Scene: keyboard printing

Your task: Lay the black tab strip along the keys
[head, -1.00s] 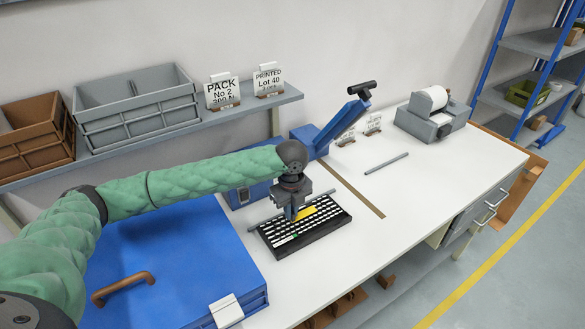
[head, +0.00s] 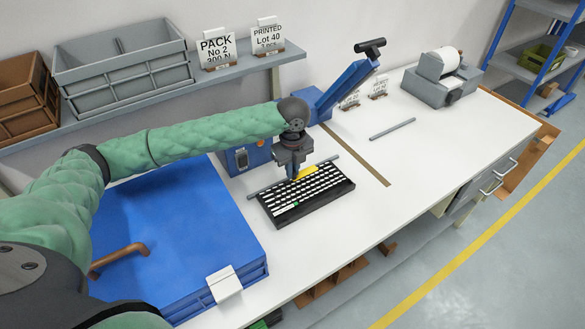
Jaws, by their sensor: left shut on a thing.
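A black keyboard (head: 312,205) with white keys lies on the white bench right of the blue case. My left gripper (head: 293,178) points down at the keyboard's back edge, near its middle. It is shut, and a small yellow strip (head: 309,171) shows right beside its fingertips, seemingly held in them. The strip lies at or just above the back rows of keys; I cannot tell if it touches. I cannot make out a separate black tab strip against the black keyboard. My right gripper is not in view.
A thin grey rod (head: 264,188) lies behind the keyboard, and another grey rod (head: 392,129) lies farther right. A blue press (head: 345,88) stands behind. A blue case (head: 175,235) fills the left. The bench (head: 430,150) is mostly clear to the right.

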